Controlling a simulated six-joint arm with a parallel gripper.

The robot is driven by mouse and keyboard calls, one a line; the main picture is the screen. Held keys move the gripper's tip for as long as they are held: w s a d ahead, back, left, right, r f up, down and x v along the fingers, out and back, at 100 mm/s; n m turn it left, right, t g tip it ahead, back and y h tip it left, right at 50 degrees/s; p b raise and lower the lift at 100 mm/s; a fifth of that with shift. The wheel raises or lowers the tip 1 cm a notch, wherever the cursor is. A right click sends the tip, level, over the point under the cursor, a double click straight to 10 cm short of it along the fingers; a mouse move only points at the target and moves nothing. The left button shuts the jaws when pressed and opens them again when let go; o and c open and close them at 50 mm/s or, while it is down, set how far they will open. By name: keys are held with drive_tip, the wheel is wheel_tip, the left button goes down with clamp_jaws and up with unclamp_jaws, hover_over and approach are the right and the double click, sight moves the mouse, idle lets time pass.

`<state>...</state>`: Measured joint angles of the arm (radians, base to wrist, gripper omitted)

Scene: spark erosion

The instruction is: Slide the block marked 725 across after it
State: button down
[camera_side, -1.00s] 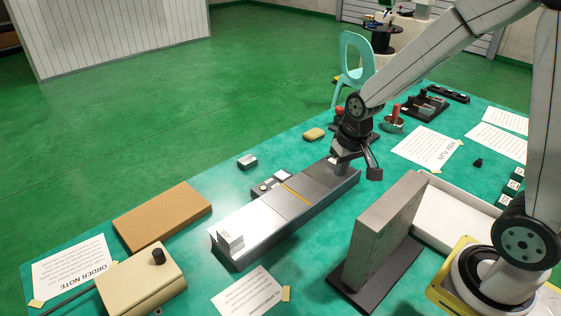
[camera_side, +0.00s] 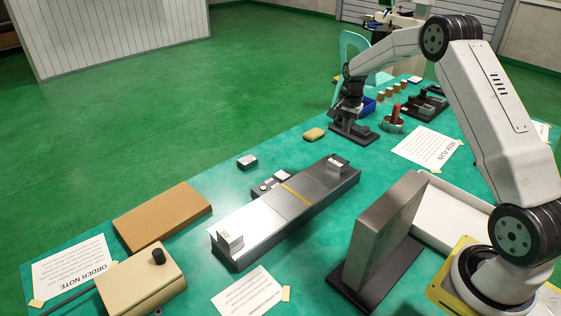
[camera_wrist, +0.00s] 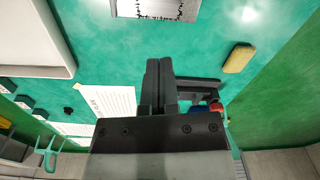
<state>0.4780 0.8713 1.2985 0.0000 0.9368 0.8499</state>
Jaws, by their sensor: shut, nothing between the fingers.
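A long grey metal slide (camera_side: 265,222) with a yellow line across it (camera_side: 296,193) lies on the green table in the side view. One small pale block (camera_side: 230,238) stands at its near left end. Another small pale block (camera_side: 337,163) stands near its far right end. I cannot read the marks on either block, so I cannot tell which is 725. My gripper (camera_side: 349,112) is beyond the far end of the slide, over a dark stand (camera_side: 353,136), apart from both blocks. In the wrist view its fingers (camera_wrist: 159,66) are together and empty.
A yellow sponge (camera_side: 314,134) lies beyond the slide and a small grey block (camera_side: 247,162) lies to its left. An upright grey slab (camera_side: 385,232) on a dark base and a white tray (camera_side: 455,222) stand to the right. A brown board (camera_side: 162,217) lies at left.

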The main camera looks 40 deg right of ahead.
sight(304, 189)
drive_tip(key=d+f+m, duration=0.2)
drive_tip(key=d, duration=0.4)
drive_tip(key=shift+m, duration=0.4)
drive_tip(key=shift+f, duration=0.15)
drive_tip(key=f, duration=0.6)
drive_tip(key=a+f, duration=0.1)
drive_tip(key=f, duration=0.2)
drive_tip(key=shift+w+f, duration=0.1)
drive_tip(key=shift+f, duration=0.3)
drive_tip(key=shift+a, duration=1.55)
drive_tip(key=shift+a, duration=0.1)
drive_tip(key=a, duration=1.9)
drive_tip(key=shift+a, duration=0.25)
drive_tip(key=shift+d, duration=0.1)
